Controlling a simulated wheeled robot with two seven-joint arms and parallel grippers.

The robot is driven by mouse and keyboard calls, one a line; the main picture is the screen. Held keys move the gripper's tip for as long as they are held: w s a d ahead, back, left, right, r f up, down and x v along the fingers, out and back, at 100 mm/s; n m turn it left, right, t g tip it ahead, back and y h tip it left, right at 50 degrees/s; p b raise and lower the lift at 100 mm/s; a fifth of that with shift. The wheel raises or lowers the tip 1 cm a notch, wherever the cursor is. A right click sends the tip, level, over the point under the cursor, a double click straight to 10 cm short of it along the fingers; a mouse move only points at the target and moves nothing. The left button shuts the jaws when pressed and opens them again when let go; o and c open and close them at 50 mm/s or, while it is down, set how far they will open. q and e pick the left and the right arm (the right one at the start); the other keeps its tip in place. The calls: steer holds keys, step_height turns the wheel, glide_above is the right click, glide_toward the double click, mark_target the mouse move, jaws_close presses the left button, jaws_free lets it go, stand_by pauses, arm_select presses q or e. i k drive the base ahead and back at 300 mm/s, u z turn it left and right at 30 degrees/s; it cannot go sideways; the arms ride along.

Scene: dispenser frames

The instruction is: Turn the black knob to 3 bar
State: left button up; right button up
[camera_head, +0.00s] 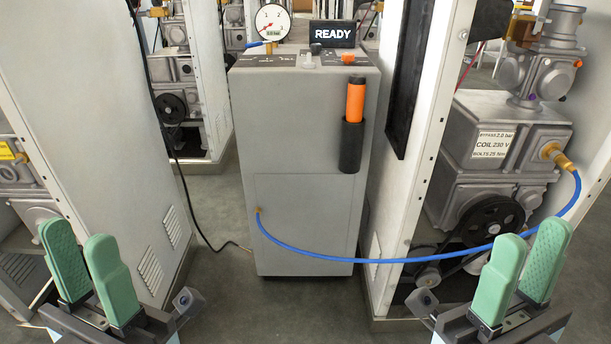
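A grey cabinet (303,120) stands in the middle of the view. On its top is a small black knob (316,48), partly behind a pale grey piece, so its pointer cannot be read. A round gauge (272,22) stands at the top left of the cabinet; its label reads 2.0 bar, and its small scale is hard to read. A black display (333,34) reads READY. My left gripper (82,245) is open and empty at the lower left. My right gripper (528,245) is open and empty at the lower right. Both are well apart from the cabinet.
An orange-handled tool (355,100) sits in a black holder on the cabinet front. A blue hose (330,257) runs from the cabinet to a pump (490,140) at the right. White panels (85,110) flank the cabinet. Grey floor (210,225) is free before it.

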mark_target(315, 47)
steer(key=u, duration=0.2)
steer(key=i, duration=1.1)
steer(key=u, duration=0.3)
